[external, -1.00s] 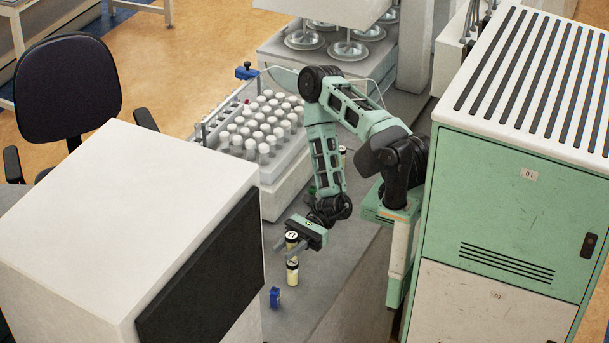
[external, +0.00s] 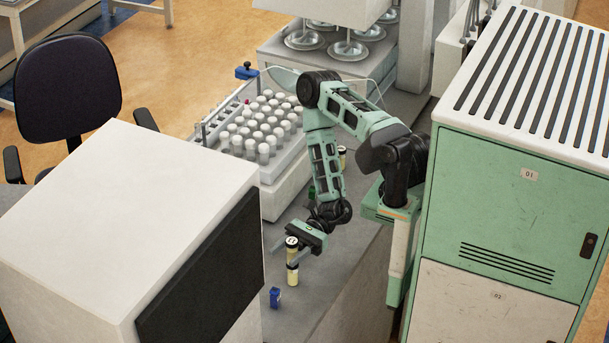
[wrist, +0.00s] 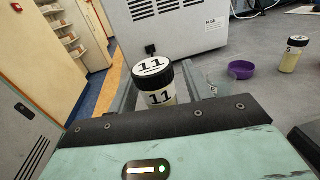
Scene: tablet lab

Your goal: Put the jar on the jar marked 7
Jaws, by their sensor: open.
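A jar with a black-and-white lid marked 11 (wrist: 155,84) stands upright between the fingers of my gripper (wrist: 165,98) in the wrist view. In the external view this upper jar (external: 292,251) is directly above a second pale jar (external: 292,276) on the bench and appears to rest on it. The lower jar's number cannot be read; it is hidden in the wrist view. My gripper (external: 291,252) is open, with its fingers on either side of the upper jar.
A small blue object (external: 275,297) lies on the bench near the lower jar. Another jar, marked 5 (wrist: 293,54), and a purple bowl (wrist: 241,69) stand to the right in the wrist view. A rack of capped tubes (external: 262,130) is farther back. A big white box (external: 130,220) is at the left.

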